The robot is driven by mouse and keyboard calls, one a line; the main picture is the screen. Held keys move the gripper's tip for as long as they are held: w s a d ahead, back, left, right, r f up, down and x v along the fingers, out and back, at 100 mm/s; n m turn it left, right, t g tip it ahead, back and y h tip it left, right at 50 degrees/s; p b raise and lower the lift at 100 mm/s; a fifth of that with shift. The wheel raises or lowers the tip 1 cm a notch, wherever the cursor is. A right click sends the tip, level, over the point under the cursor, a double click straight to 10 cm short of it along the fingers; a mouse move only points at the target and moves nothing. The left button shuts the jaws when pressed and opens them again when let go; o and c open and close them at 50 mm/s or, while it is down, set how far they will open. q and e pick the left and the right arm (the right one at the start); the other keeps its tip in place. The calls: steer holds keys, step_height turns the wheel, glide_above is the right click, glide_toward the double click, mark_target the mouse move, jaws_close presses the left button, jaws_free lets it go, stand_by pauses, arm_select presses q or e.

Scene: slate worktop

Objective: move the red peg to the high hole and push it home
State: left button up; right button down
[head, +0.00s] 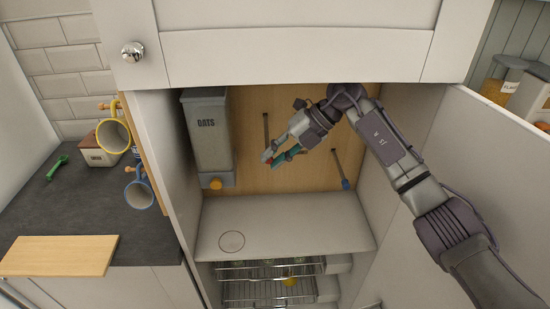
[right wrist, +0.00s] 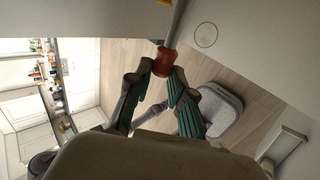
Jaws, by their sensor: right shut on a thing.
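The red peg (right wrist: 165,62) has a red handle and a grey shaft. In the right wrist view its handle sits between my right gripper's green fingertips (right wrist: 162,76), and its shaft runs up out of the picture. In the head view my right gripper (head: 274,157) reaches into the open cabinet and is shut on the red peg (head: 268,161), of which a bit of red shows. A dark shaft runs up from there toward the wooden back panel (head: 300,103). I cannot make out the high hole or whether the shaft is in it. My left gripper is not in view.
A blue-handled peg (head: 345,183) stands out from the panel, right of my gripper. A grey OATS dispenser (head: 208,135) stands at the left. Below are a pale shelf (head: 320,225) with a ring mark and wire racks (head: 265,291). Mugs (head: 113,136) hang outside, left.

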mark_target(267, 136)
steer(key=shift+w+b, duration=0.3)
steer(key=shift+w, duration=1.7)
steer(key=c, duration=0.9)
jaws_free()
steer(key=shift+c, duration=0.2)
steer(key=shift+d+r, duration=0.1)
